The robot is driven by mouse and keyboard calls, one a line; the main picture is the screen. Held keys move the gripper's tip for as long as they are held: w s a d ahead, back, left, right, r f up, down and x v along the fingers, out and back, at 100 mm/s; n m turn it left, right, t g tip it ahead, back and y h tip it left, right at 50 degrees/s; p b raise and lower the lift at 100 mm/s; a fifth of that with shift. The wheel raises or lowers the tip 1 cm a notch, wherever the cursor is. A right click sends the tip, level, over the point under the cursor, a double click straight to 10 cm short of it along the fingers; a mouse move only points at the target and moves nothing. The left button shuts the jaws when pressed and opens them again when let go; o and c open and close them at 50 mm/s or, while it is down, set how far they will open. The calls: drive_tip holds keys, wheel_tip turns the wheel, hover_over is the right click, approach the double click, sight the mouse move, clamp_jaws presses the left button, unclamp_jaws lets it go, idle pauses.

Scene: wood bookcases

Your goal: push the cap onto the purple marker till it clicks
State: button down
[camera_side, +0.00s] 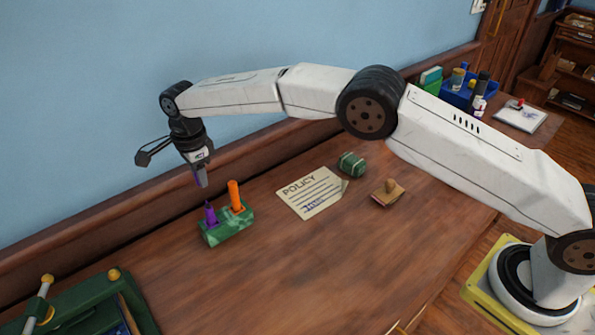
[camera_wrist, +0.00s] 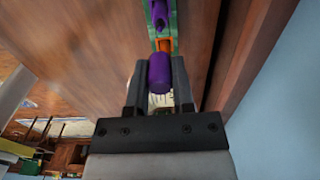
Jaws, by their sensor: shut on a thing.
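The purple marker (camera_side: 210,213) stands upright in a green marbled holder (camera_side: 228,234), beside an orange marker (camera_side: 235,196). In the wrist view the purple marker (camera_wrist: 159,15) shows at the top edge, with the orange marker (camera_wrist: 163,45) just below it. My gripper (camera_side: 198,170) is above the holder, a little to the left of the purple marker. It is shut on the purple cap (camera_side: 200,178), which points downward, apart from the marker. The purple cap (camera_wrist: 159,72) also shows between the fingers in the wrist view.
A policy sheet (camera_side: 312,192), a green wrapped bundle (camera_side: 352,164) and a wooden stamp (camera_side: 388,193) lie to the right of the holder. A green box-like device (camera_side: 85,305) stands at the lower left. The blue wall is close behind the table.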

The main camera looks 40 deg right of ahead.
drive_tip(key=shift+f, duration=2.35)
drive_tip(key=shift+f, duration=1.5)
idle(1.1)
unclamp_jaws()
drive_tip(key=shift+r, duration=0.1)
drive_tip(key=shift+r, duration=3.4)
